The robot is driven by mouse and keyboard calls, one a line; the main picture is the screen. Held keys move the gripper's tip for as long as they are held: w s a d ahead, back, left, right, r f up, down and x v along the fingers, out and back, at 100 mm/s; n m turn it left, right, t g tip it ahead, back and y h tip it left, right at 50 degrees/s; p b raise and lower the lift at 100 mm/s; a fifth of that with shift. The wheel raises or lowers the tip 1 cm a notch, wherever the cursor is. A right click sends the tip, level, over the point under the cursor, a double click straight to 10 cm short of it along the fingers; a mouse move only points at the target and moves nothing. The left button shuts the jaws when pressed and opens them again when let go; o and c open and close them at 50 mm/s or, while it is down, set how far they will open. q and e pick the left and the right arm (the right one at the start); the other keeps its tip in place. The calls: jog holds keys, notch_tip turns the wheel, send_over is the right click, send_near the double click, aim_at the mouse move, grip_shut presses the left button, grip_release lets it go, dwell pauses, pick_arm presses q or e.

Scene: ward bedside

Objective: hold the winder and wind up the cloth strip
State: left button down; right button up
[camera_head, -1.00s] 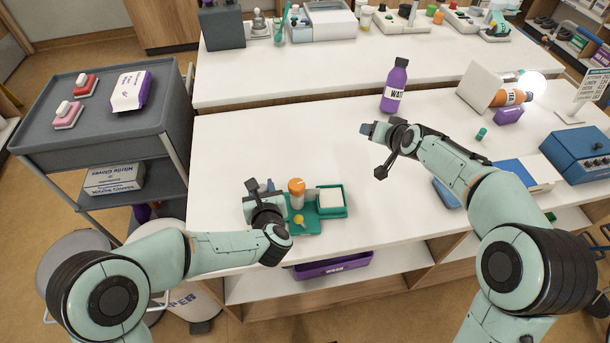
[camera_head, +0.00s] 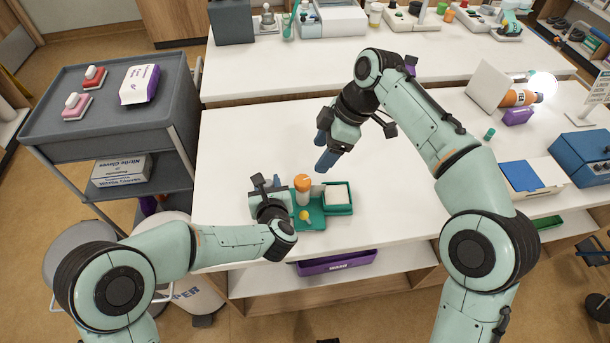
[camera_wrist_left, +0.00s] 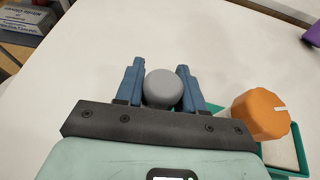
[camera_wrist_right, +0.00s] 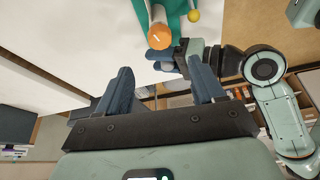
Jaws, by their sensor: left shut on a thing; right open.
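My left gripper (camera_head: 264,185) is at the left edge of the teal tray (camera_head: 312,222). In the left wrist view its fingers (camera_wrist_left: 163,80) are on both sides of a grey round-topped piece (camera_wrist_left: 166,88), which looks like the winder's knob or handle. The rest of this piece is hidden. My right gripper (camera_head: 323,148) is in the air above and behind the tray, fingers pointing down. In the right wrist view its fingers (camera_wrist_right: 162,88) are apart and empty, with the left gripper beyond them. I cannot make out the cloth strip for sure.
An orange-capped bottle (camera_head: 303,182), a yellow ball (camera_head: 304,215) and a square dish (camera_head: 350,209) with a white pad are at the tray, close to my left gripper. A blue box (camera_head: 582,158) stands far right. The white table (camera_head: 235,130) behind the tray is clear.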

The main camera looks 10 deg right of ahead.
aim_at(303, 180)
jog(key=x, duration=1)
jog(key=shift+a+f, duration=0.15)
jog(key=shift+f, duration=0.1)
jog(key=c, duration=1)
